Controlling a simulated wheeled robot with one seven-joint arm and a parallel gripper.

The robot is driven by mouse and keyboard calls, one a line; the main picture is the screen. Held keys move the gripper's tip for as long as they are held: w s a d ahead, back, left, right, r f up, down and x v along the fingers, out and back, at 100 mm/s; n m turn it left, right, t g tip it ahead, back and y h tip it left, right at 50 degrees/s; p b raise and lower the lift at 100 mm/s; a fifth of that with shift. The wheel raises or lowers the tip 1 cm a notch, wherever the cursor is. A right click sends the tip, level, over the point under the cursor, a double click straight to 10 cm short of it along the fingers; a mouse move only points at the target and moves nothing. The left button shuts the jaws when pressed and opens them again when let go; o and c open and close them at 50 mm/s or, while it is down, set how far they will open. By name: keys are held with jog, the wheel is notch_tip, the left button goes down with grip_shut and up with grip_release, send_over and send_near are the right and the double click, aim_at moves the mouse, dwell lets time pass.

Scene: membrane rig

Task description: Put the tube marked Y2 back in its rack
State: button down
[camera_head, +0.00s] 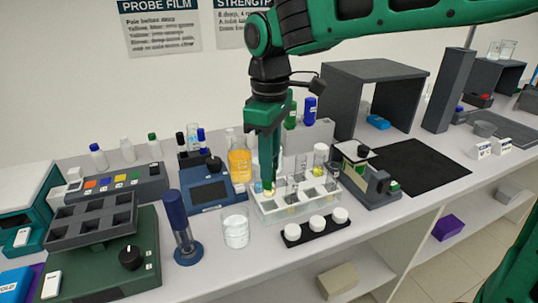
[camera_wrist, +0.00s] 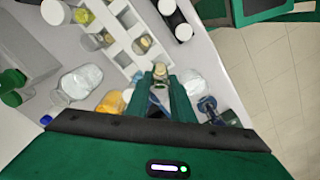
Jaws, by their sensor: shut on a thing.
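My gripper (camera_head: 268,188) points straight down at the left end of the white tube rack (camera_head: 297,209). In the wrist view its fingers (camera_wrist: 160,88) are shut on a small tube (camera_wrist: 160,71) with a pale, yellowish top. I cannot read any mark on it. The rack also shows in the wrist view (camera_wrist: 113,14), with square openings and several tubes in it. The held tube is at the rack's near end in that view; I cannot tell whether its foot is inside an opening. The fingers hide most of the tube.
A beaker of clear liquid (camera_head: 236,230) stands left of the rack, and an orange bottle (camera_head: 239,162) behind it. A black holder with three white caps (camera_head: 291,233) lies in front. A grey device (camera_head: 372,187) stands close on the right. The black mat (camera_head: 425,165) is clear.

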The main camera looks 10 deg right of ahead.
aim_at(270, 188)
jog(key=shift+s+f, duration=0.1)
jog(key=shift+f, duration=3.3)
jog(key=shift+f, duration=0.35)
jog(key=c, duration=1.5)
grip_release()
jog(key=shift+o, duration=0.2)
jog(key=shift+r, duration=0.1)
notch_tip(270, 188, up, 11)
jog(key=shift+f, duration=0.2)
jog(key=shift+d, duration=0.15)
